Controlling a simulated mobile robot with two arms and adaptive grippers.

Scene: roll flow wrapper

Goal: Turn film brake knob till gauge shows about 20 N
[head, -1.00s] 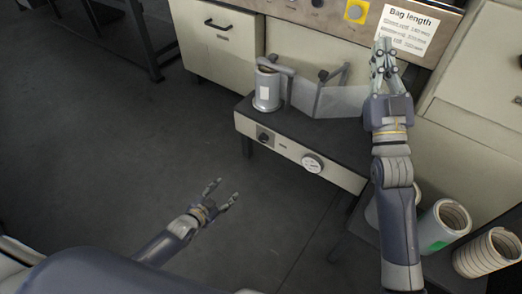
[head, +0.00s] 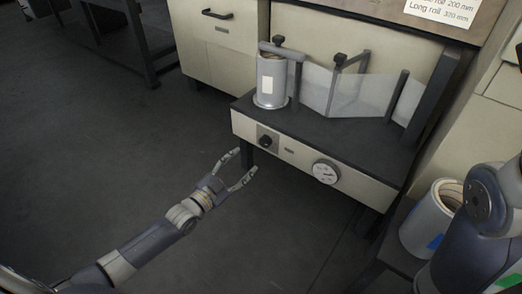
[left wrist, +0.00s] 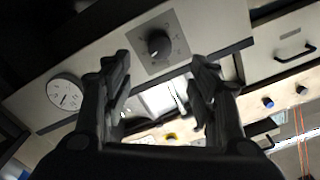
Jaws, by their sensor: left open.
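The film brake knob (head: 265,141) is a small black knob on a square plate on the front panel of the film unwind bench. It also shows in the left wrist view (left wrist: 158,44), above and between my fingers. The round white gauge (head: 326,171) sits to its right on the same panel. It shows at the left in the left wrist view (left wrist: 66,94), its reading too small to tell. My left gripper (head: 246,164) is open and empty, just below and left of the knob and apart from it. My right arm shows at the right edge, its gripper out of view.
A film roll (head: 270,82) stands on the bench top (head: 310,125), with clear film running past posts to the right. The floor (head: 110,180) in front is clear.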

